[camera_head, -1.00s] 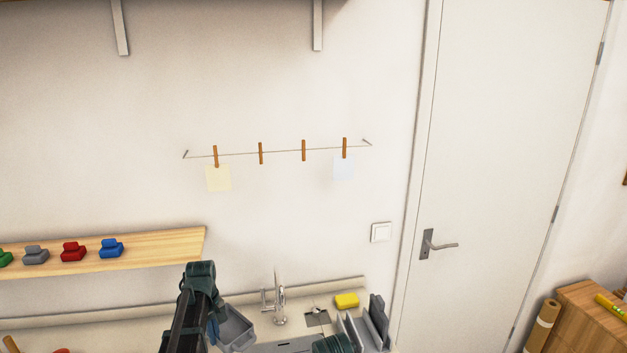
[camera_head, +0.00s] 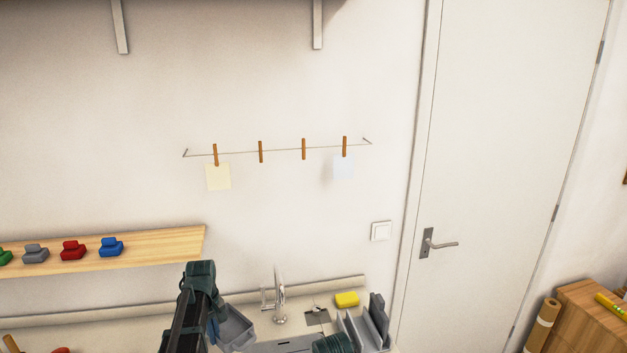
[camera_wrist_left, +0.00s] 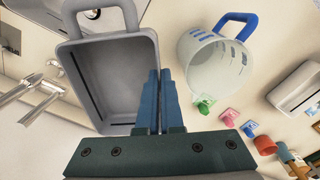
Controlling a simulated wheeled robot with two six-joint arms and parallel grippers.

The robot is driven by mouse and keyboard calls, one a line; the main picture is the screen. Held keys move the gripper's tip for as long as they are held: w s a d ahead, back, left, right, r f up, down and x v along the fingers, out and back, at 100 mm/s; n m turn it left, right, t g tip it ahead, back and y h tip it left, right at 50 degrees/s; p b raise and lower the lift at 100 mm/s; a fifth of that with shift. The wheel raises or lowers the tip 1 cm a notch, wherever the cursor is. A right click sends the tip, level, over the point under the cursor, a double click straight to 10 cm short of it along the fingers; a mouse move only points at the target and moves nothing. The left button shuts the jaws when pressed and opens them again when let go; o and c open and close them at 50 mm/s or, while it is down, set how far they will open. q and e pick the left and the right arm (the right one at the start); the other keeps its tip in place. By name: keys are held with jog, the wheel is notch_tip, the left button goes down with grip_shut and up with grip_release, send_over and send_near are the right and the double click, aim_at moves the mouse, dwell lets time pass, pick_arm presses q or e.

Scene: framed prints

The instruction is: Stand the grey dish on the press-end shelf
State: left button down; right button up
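The grey dish (camera_head: 237,332) is beside the lower end of my left arm, in front of the back wall. In the left wrist view the dish (camera_wrist_left: 118,85) is a deep grey tray with a loop handle, its open side facing the camera. My left gripper (camera_wrist_left: 158,88) has its blue fingers close together at the dish's right wall, shut on it. In the head view my own arm hides this grip. My right gripper is not visible.
A tap (camera_head: 279,298), a yellow sponge (camera_head: 346,299) and a grey rack (camera_head: 378,318) are on the counter. A clear jug with a blue handle (camera_wrist_left: 215,68) shows in the wrist view. The wooden shelf's right end is bare.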

pick_arm(q)
notch_tip(320, 180, down, 9)
jog(key=b, duration=0.7)
jog(key=shift+b, duration=0.4)
jog(key=shift+r, duration=0.1)
